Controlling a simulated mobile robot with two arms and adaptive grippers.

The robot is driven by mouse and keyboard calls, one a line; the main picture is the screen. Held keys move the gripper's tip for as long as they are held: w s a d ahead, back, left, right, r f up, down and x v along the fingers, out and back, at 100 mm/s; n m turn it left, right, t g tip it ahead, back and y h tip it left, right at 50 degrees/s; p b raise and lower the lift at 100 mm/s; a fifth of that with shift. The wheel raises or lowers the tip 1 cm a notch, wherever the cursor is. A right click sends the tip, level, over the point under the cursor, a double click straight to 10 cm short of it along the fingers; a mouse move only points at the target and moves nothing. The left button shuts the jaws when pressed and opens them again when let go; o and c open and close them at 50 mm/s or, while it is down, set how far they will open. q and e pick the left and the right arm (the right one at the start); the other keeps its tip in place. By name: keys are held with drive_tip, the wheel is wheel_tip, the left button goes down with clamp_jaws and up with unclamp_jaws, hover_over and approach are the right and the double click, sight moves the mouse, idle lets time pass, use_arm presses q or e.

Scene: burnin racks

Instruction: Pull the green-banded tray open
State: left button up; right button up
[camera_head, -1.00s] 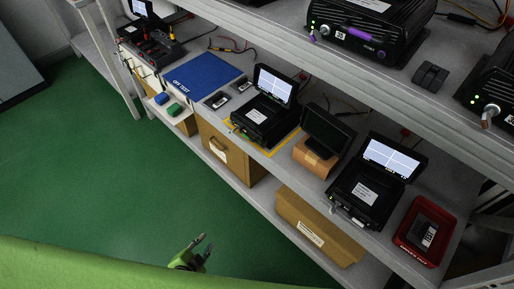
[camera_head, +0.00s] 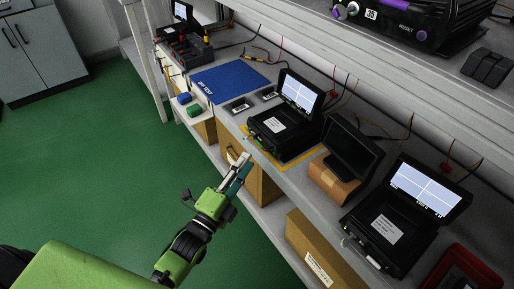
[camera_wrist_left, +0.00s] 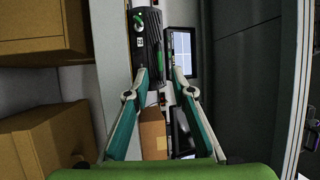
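A black ribbed unit (camera_head: 283,128) with an opened screen stands on a yellow-edged mat on the bench; small green parts show at its front left edge. In the left wrist view a black ribbed unit (camera_wrist_left: 149,42) with a green knob and green marks lies ahead, beyond the fingertips, beside a lit screen (camera_wrist_left: 182,50). A separate green-banded tray cannot be made out clearly. My left gripper (camera_head: 240,165) is in front of the bench edge, left of and below the unit. Its teal-padded fingers (camera_wrist_left: 161,75) are spread, with nothing between them. My right gripper is not in view.
Another black unit (camera_head: 396,222) with a lit screen and a dark monitor on a cardboard box (camera_head: 332,185) stand to the right. Cardboard boxes (camera_head: 308,250) sit on the lower shelf. A blue mat (camera_head: 230,79) lies farther left. The green floor (camera_head: 110,165) is clear.

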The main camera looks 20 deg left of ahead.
use_arm(q)
drive_tip(key=x, duration=0.7)
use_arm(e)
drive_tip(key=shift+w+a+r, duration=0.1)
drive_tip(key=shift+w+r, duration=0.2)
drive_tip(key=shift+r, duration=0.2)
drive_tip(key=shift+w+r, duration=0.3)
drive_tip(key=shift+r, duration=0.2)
use_arm(q)
clamp_jaws()
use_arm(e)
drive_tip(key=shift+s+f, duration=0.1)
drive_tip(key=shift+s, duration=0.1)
